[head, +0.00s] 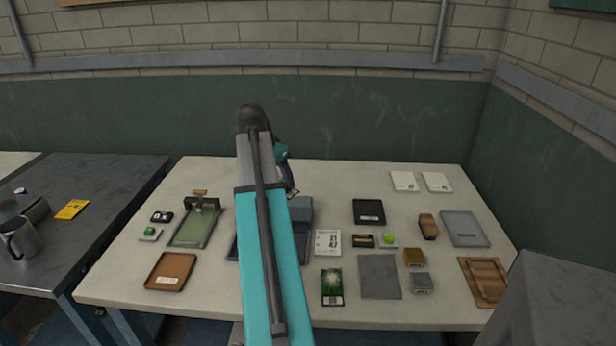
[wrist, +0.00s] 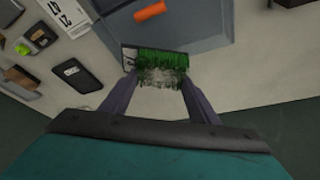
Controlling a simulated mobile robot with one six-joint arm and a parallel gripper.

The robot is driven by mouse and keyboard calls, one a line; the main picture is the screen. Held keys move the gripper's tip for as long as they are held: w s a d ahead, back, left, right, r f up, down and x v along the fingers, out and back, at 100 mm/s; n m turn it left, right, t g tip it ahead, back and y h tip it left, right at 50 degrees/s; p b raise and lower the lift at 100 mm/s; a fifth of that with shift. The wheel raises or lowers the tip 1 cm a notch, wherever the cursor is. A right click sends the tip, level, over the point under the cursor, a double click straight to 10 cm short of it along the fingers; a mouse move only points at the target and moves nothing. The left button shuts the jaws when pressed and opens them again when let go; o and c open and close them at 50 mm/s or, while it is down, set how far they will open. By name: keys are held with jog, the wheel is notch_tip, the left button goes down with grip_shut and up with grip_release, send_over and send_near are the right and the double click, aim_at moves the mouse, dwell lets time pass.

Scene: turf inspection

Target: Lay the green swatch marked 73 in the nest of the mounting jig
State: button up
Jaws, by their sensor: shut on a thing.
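In the wrist view my gripper (wrist: 154,78) is shut on a green turf swatch (wrist: 158,60) with a dark, pale-marked end at its left. The number on it cannot be read. A large blue-grey fixture (wrist: 195,22) with an orange part lies just beyond the swatch; it looks like the mounting jig. In the head view my arm hides most of this fixture (head: 304,252), and its nest cannot be made out. My gripper (head: 291,188) is partly hidden there, near the grey block at the fixture's back. Another green swatch (head: 332,282) lies on the table front.
A green clipboard-like board (head: 196,226) and a brown tray (head: 171,271) lie left. The table's back strip is mostly clear.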

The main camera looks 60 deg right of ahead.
jog(key=w+a+n+t, duration=0.3)
jog(key=w+a+n, duration=0.4)
jog(key=w+a, duration=1.75)
jog(key=w+a+n+t+y, duration=0.1)
jog(key=a+n, duration=0.5)
jog(key=a, duration=1.1)
jog(key=w+a+n+t+y, duration=0.1)
jog(key=w+a+n+y, duration=0.2)
jog(key=a, duration=1.5)
jog(key=shift+w+f+n+y, duration=0.3)
jog(key=shift+w+n, duration=0.1)
jog(key=shift+n, duration=1.6)
jog(key=shift+d, duration=0.2)
